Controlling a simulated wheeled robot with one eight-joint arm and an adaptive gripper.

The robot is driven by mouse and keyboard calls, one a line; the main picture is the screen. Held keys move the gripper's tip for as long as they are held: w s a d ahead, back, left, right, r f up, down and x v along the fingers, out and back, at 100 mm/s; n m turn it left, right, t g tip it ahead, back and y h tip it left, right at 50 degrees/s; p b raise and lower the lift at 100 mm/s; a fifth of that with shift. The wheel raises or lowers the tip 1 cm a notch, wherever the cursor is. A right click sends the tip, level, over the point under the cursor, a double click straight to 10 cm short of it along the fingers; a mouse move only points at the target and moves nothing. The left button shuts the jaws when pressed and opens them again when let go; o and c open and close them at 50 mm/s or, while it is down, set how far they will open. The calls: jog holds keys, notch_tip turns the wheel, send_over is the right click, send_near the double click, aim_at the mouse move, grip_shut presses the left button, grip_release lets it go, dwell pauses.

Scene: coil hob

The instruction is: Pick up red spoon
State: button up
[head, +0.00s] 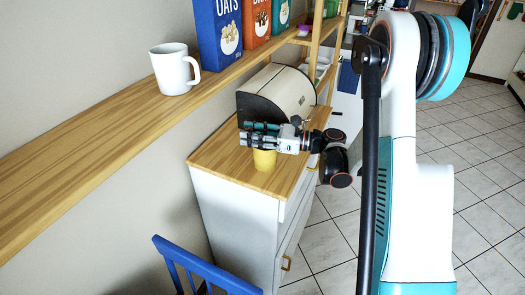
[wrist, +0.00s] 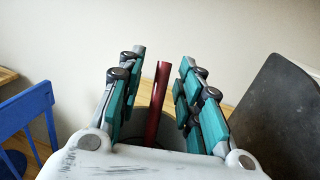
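A dark red handle (wrist: 158,105), which looks like the red spoon, stands nearly upright between my gripper's fingers in the wrist view. My gripper (wrist: 163,60) is open, with a gap between the handle and the fingers on each side. In the head view my gripper (head: 244,133) reaches leftward over a yellow cup (head: 264,161) on the cabinet top. The spoon cannot be made out in the head view. Its lower end is hidden behind my gripper's body in the wrist view.
A rounded bread box (head: 275,95) stands behind my gripper on the wooden cabinet top (head: 222,160). A shelf (head: 90,140) with a white mug (head: 173,70) and several boxes runs above. A blue chair (head: 205,268) is in front. Tiled floor lies open at right.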

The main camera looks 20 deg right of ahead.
grip_shut()
jog(key=shift+r, duration=0.15)
